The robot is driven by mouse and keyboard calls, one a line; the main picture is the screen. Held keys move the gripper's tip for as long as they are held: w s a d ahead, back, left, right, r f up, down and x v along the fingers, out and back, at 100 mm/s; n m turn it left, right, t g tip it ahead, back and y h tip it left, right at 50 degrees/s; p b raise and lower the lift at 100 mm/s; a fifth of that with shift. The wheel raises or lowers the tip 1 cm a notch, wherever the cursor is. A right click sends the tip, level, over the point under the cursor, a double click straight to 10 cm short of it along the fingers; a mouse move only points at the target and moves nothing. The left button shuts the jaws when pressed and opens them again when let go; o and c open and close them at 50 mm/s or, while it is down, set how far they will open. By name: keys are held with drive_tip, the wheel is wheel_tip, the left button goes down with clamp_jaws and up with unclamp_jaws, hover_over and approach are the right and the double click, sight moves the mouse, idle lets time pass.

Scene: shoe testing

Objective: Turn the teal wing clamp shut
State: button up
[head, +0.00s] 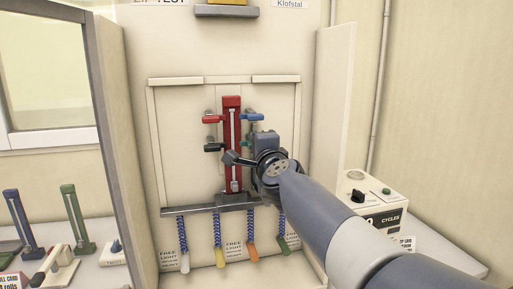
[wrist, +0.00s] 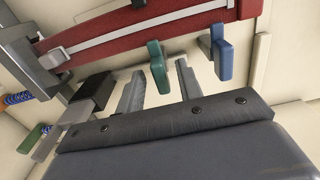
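The teal wing clamp (wrist: 158,67) shows in the wrist view beside the red upright strip (wrist: 150,22), with its wing jutting towards me. My gripper (wrist: 160,72) is open, with one finger on each side of the teal wing. Gaps show between the wing and both fingers. In the head view my gripper (head: 262,150) reaches the panel from the lower right.
A blue clamp (wrist: 221,52) sits close past one finger; it also shows above my gripper (head: 253,117). A red clamp (head: 212,118) and a dark clamp (head: 214,147) are on the left. A grey ledge (head: 185,210) with coiled cords lies below. Side walls flank the panel.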

drive_tip(key=p+v, duration=0.1)
drive_tip(key=v, duration=0.9)
drive_tip(key=shift+s, duration=0.4)
drive_tip(key=shift+w+d, duration=0.1)
drive_tip(key=b+x, duration=0.1)
drive_tip(key=x, duration=0.9)
drive_tip(key=shift+w, duration=0.35)
drive_tip(key=shift+s, duration=0.15)
